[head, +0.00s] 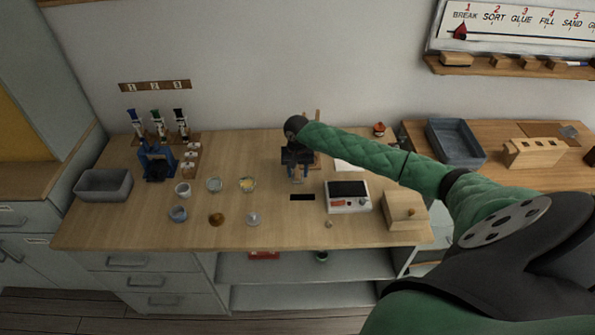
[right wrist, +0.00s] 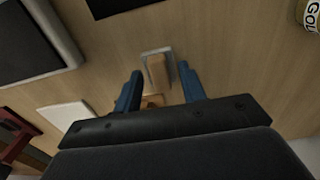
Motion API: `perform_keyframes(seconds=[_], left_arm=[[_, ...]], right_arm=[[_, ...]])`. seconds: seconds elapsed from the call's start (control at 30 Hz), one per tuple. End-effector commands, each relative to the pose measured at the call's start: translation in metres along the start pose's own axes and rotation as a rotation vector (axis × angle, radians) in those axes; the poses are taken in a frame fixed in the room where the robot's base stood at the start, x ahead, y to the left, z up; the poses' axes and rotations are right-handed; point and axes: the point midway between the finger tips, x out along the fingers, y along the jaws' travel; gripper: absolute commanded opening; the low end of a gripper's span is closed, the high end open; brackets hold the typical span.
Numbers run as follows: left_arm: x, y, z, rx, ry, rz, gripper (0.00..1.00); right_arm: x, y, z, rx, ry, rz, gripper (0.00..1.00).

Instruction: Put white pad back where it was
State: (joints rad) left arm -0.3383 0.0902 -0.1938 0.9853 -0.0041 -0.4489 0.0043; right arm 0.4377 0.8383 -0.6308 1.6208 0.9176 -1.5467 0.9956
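A small wooden block on a pale grey-white base, which looks like the pad, lies between the fingers of my right gripper (right wrist: 160,82) in the right wrist view; the pale base (right wrist: 146,53) shows around the wood. Gaps show between the wood and both blue fingers, so the gripper looks open around or above it. In the head view my right gripper (head: 297,160) is low over the back middle of the bench, with the wooden piece (head: 298,178) just below it. A flat white piece (head: 345,165) lies to its right, also in the right wrist view (right wrist: 66,115). My left gripper is not in view.
A dark slot (head: 302,197) is in the bench top in front of the gripper. A white device with a dark top (head: 347,207) and a wooden box (head: 406,215) stand to the right. Small bowls and cups, a grey tray (head: 103,187) and a blue stand (head: 157,165) are on the left.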

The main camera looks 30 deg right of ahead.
Motion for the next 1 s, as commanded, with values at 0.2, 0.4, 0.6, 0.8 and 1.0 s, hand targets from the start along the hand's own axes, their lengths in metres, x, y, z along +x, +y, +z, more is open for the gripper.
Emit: perform_keyframes(seconds=[0.2, 0.4, 0.6, 0.8, 1.0], left_arm=[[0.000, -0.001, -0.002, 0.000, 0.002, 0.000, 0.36], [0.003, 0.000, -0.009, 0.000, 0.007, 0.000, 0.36], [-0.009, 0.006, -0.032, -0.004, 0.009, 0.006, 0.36], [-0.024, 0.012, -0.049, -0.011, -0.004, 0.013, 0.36], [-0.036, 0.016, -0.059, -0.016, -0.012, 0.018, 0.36]], right_arm=[[-0.001, 0.000, 0.000, 0.000, 0.000, 0.000, 0.41], [-0.014, 0.000, -0.001, 0.001, 0.002, -0.001, 0.41], [-0.050, 0.000, -0.001, -0.001, 0.002, -0.002, 0.41], [-0.088, 0.000, 0.000, 0.000, 0.002, -0.001, 0.41], [-0.113, -0.001, 0.000, -0.001, 0.001, -0.002, 0.41]])
